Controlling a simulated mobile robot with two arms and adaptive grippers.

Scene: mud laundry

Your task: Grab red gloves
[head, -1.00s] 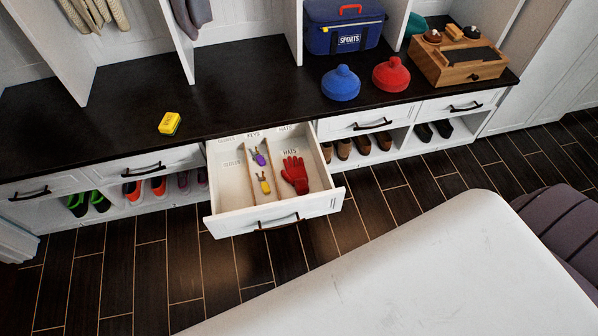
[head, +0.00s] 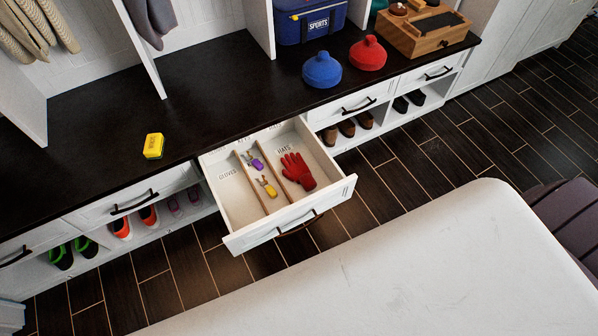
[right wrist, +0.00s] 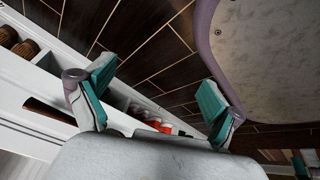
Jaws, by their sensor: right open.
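The red gloves (head: 297,171) lie in the right-hand compartment of the open drawer (head: 290,224), beside the "HATS" label in the head view. The drawer is pulled out from below the dark bench top. My right gripper (right wrist: 155,100) shows in the right wrist view with its two teal-padded fingers spread wide and nothing between them. Neither gripper shows in the head view, so the right gripper is apart from the gloves. The gloves cannot be made out in the right wrist view.
Keys with purple (head: 256,163) and yellow (head: 270,191) tags lie in the drawer's middle compartment. Blue (head: 322,71) and red (head: 368,54) hats, a yellow box (head: 153,146) and a wooden box (head: 428,34) stand on the bench top (head: 215,110). Wood-look floor (head: 385,165) is bare before the drawer.

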